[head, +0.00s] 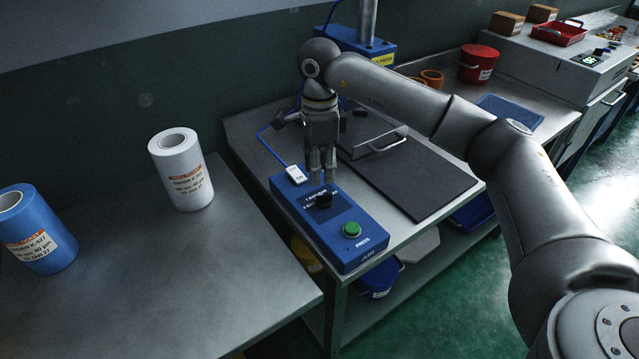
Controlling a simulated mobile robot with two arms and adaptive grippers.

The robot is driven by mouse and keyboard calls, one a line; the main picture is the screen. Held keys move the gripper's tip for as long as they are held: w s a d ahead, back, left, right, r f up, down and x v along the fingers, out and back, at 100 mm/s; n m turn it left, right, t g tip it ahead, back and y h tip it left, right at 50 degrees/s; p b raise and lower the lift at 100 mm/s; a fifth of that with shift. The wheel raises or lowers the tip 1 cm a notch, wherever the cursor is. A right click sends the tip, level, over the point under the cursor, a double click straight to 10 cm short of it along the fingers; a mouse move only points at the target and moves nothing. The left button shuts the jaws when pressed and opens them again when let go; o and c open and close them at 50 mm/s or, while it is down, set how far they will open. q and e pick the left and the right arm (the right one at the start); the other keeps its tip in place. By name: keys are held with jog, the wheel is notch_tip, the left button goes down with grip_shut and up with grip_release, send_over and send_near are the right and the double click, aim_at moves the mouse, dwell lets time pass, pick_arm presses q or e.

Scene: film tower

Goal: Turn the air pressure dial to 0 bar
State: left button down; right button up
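The air pressure dial appears to be the black knob (323,201) on top of a blue control box (308,224) on the metal table. A green button marked PRESS (351,229) sits on the same box, nearer to me. My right gripper (322,181) points down just above and behind the knob. Its two fingers are a little apart, with nothing visible between them. I cannot tell whether the fingertips touch the knob. The scale around the knob is partly hidden and too small to read. My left gripper is not in view.
A dark plate (410,180) lies to the right. A white roll (182,172) and a blue roll (38,232) stand on the left table, which is otherwise mostly clear.

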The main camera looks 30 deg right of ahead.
notch_tip(320, 180, up, 5)
jog(key=shift+f, duration=0.1)
dwell(0.7)
